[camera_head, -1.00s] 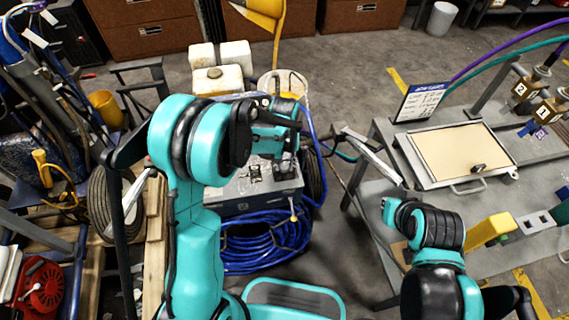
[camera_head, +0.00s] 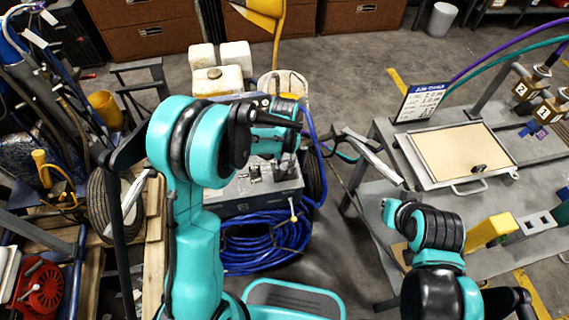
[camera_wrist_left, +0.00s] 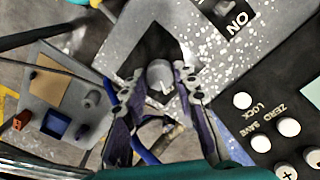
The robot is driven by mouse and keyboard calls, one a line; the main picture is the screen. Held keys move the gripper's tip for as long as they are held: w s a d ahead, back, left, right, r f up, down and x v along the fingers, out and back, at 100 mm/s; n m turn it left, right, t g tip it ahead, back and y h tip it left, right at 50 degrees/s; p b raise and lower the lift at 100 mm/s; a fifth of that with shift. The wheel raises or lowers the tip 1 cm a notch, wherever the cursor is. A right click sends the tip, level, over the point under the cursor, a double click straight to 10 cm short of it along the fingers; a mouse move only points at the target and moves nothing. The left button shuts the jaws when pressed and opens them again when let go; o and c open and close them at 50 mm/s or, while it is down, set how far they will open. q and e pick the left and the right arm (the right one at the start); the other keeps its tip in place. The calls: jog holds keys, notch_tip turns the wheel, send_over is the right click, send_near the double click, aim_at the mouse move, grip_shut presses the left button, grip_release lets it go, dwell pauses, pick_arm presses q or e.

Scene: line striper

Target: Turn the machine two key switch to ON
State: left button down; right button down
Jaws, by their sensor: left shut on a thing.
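The line striper machine (camera_head: 235,200) stands in the middle of the head view, with a grey speckled control box under my left gripper (camera_head: 281,165). In the left wrist view, my left gripper (camera_wrist_left: 158,92) is shut on a rounded grey knob (camera_wrist_left: 160,73), which I take to be the key switch. The knob sits on a black diamond-shaped plate (camera_wrist_left: 138,55). An ON label (camera_wrist_left: 237,20) shows on a black plate up and to the right. I cannot tell the knob's exact position.
A coiled blue hose (camera_head: 262,245) lies below the control box. A black panel with white buttons (camera_wrist_left: 288,127) and ZERO, SAVE and LOCK labels is at right in the wrist view. A grey workbench (camera_head: 470,210) with a framed panel stands at right. White jugs (camera_head: 218,80) stand behind.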

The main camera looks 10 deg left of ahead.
aim_at(284, 166)
pick_arm(q)
jog(key=c, duration=1.2)
grip_release()
notch_tip(284, 166, up, 12)
jog(key=s+a+r+n+t, duration=0.1)
jog(key=s+a+t, duration=0.1)
jog(key=s, duration=0.4)
jog(key=s+a+r+n+t, duration=0.1)
jog(key=s+a+r+t, duration=0.1)
jog(key=s, duration=0.4)
jog(key=s+a+r+n+t, duration=0.1)
jog(key=s+a+r+t, duration=0.1)
jog(key=s, duration=0.3)
jog(key=shift+s+a+t, duration=0.35)
jog(key=shift+s+t, duration=0.05)
jog(key=shift+t, duration=0.2)
